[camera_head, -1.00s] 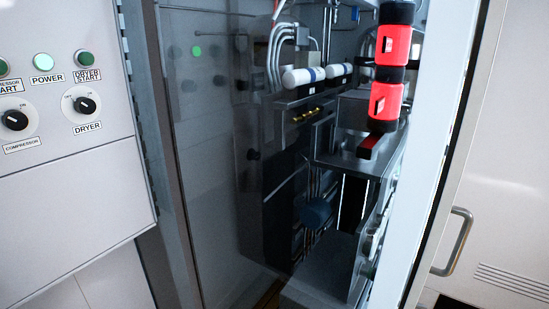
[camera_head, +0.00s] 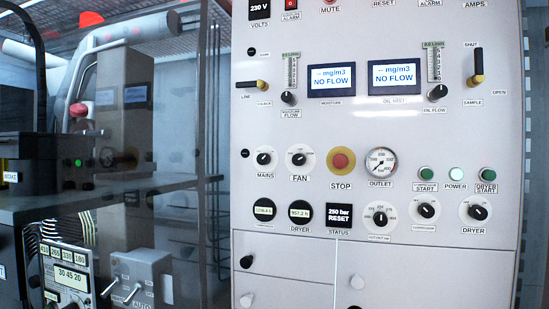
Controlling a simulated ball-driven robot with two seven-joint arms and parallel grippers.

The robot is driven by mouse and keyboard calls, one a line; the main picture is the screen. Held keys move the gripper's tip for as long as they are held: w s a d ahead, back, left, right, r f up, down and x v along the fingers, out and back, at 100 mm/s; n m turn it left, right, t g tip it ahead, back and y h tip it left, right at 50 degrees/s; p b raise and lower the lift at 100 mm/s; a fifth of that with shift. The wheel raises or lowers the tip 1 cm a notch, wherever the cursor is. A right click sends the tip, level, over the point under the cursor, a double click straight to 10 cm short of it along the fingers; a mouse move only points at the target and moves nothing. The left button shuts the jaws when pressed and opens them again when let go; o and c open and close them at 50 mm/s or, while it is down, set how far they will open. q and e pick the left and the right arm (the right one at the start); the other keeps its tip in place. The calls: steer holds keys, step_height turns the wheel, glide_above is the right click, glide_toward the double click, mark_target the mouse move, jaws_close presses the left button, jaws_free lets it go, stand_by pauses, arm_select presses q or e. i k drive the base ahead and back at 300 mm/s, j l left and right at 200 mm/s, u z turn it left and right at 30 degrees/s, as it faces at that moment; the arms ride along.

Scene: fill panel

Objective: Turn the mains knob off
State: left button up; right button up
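The mains knob (camera_head: 264,158) is a small black rotary knob on a white round plate, with the label MAINS under it. It sits at the left of the middle row on the pale control panel (camera_head: 400,215). Nothing touches or covers the mains knob. Neither of my grippers shows in the view.
The red STOP button (camera_head: 341,161) and the OUTLET gauge (camera_head: 381,162) are in the same row. Two NO FLOW displays (camera_head: 331,79) are above. A dark glassy surface with reflections and a grey box with levers (camera_head: 140,277) are at the left.

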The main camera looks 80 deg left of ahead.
mark_target(262, 159)
steer(key=l+u, duration=0.15)
steer(key=u, duration=1.65)
steer(key=i+j+u, duration=0.15)
steer(key=u, duration=0.35)
steer(key=i+u, duration=0.3)
steer(key=u, duration=0.15)
